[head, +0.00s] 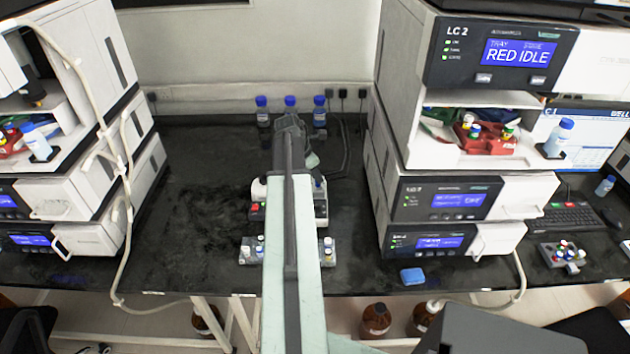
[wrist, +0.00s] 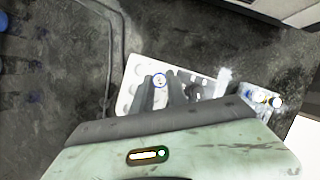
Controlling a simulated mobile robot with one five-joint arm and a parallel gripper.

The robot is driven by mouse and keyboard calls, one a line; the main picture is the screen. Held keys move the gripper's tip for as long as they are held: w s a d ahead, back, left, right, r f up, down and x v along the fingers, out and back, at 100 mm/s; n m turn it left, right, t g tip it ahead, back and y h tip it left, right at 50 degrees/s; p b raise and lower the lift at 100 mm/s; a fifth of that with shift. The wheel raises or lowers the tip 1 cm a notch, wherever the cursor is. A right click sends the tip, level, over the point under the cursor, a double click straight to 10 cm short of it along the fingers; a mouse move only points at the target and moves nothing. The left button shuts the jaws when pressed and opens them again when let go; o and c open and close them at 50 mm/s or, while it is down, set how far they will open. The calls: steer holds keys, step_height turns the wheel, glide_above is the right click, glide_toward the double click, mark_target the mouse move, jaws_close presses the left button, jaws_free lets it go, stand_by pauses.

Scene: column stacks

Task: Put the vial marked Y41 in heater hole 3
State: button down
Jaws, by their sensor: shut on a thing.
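In the wrist view my gripper (wrist: 161,88) is shut on a vial (wrist: 159,80) with a white cap ringed in blue. The mark on the cap is too small to read. The vial is over the white heater block (wrist: 128,92), and I cannot tell whether it is in a hole or above one. The fingers and my wrist hide part of the block, and no hole numbers are readable. In the head view my arm covers most of the heater (head: 258,190), and the fingertips are hidden.
A grey rack (head: 246,258) with small vials stands in front of the heater and also shows in the wrist view. Blue-capped bottles (head: 262,112) stand at the back wall. Instrument stacks rise on both sides. The dark bench left of the heater is clear.

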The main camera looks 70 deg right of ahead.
steer(key=shift+d, duration=0.25)
steer(key=f+b, duration=0.4)
steer(key=shift+s+d, duration=0.2)
steer(key=shift+w+a+r, duration=0.1)
steer(key=shift+w+r, duration=0.1)
steer(key=shift+w, duration=0.05)
steer(key=c, duration=1.3)
jaws_free()
steer(key=shift+w, duration=0.1)
steer(key=shift+a+r+p, duration=0.1)
steer(key=shift+r+p, duration=0.4)
steer(key=shift+p, duration=0.2)
steer(key=p+v, duration=1)
steer(key=v, duration=0.1)
